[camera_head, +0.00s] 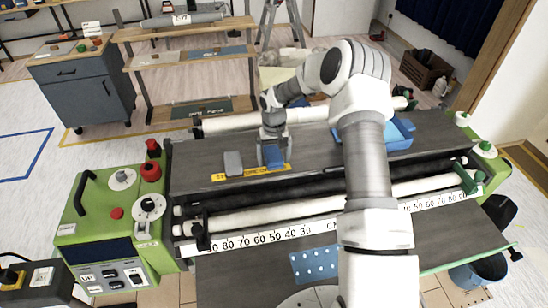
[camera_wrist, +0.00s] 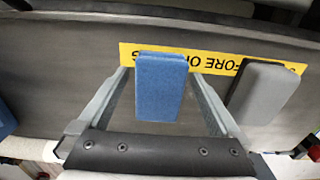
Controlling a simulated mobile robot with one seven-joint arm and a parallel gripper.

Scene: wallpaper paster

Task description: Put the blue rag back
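A small blue block-shaped rag (camera_head: 274,157) lies on the dark top of the pasting machine, by a yellow label strip (camera_head: 250,172). It shows large in the wrist view (camera_wrist: 160,85), partly over the label. My gripper (camera_head: 272,157) is lowered over it. In the wrist view its two fingers (camera_wrist: 158,82) stand on either side of the blue rag, with a narrow gap seeming to show at each side. A grey block (camera_wrist: 268,90) of similar shape lies beside it; in the head view it is left of my gripper (camera_head: 233,163).
A blue tray (camera_head: 398,134) stands on the machine to the right, partly behind my arm. White rollers (camera_head: 270,214) run along the front. A blue dotted cloth (camera_head: 312,263) lies on the near board. A green control box (camera_head: 115,215) bounds the left side.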

